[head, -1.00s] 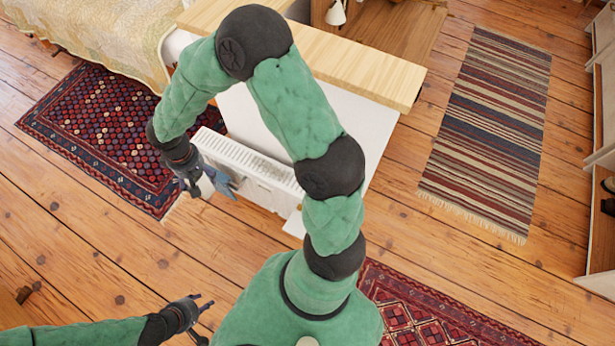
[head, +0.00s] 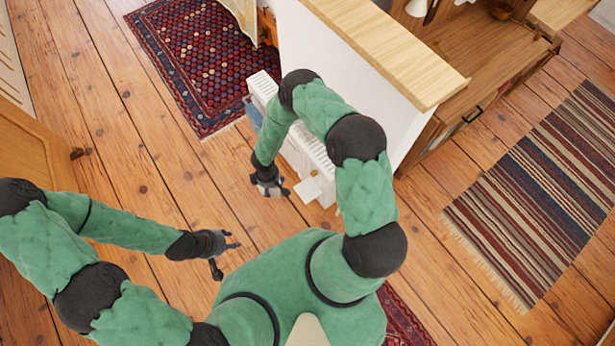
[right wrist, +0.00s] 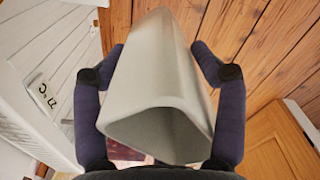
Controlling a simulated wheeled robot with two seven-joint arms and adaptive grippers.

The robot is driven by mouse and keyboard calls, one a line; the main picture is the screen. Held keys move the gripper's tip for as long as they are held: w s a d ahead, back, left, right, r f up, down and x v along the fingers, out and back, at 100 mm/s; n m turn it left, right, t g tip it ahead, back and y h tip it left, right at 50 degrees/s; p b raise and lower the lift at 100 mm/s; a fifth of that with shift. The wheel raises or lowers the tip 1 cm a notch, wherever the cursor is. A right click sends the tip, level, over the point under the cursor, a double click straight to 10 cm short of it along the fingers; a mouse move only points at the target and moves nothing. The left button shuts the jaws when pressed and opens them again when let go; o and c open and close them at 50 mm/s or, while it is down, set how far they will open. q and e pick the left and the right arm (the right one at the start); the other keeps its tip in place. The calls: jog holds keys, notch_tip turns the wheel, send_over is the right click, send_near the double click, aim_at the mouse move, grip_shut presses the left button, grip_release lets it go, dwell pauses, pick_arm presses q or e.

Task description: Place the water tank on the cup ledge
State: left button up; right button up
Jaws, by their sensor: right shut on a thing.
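The water tank (right wrist: 158,75) is a pale grey-white, tapered hollow piece, with its wide open end toward the right wrist camera. My right gripper (right wrist: 160,75) is shut on it, one finger on each side. In the head view my right gripper (head: 270,187) hangs beside the white radiator (head: 312,150), and the tank is hidden or too small to tell there. A small white ledge-like piece (head: 309,189) juts out low at the radiator's near end; I cannot tell whether it is the cup ledge. My left gripper (head: 226,254) is open and empty above the floor.
A white partition with a wooden top (head: 385,45) rises behind the radiator. A blue item (head: 252,114) is at the radiator's far end. Patterned rug (head: 200,60) and striped rug (head: 545,190) lie on open wooden floor.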

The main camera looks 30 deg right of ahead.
jog(key=shift+s+a+f, duration=0.3)
jog(key=shift+s+f, duration=0.05)
jog(key=shift+f, duration=0.2)
jog(key=shift+s+f, duration=0.15)
jog(key=shift+f, duration=0.15)
jog(key=s+d+f+b, duration=0.1)
jog(key=d+f, duration=0.2)
jog(key=d, duration=0.1)
jog(key=s+d+f+b, duration=0.1)
jog(key=d+f+b, duration=0.1)
jog(key=d+f, duration=0.1)
jog(key=s+d+f+b, duration=0.1)
jog(key=s+d+f, duration=0.1)
jog(key=d, duration=0.3)
jog(key=shift+d+f+b, duration=0.3)
jog(key=shift+d+f, duration=0.05)
jog(key=shift+f, duration=0.35)
jog(key=f, duration=0.1)
jog(key=f+b, duration=0.1)
jog(key=f, duration=0.1)
jog(key=shift+s+d+f+n, duration=0.15)
jog(key=shift+d+f+n, duration=0.05)
jog(key=shift+f+n, duration=0.1)
jog(key=shift+r, duration=0.1)
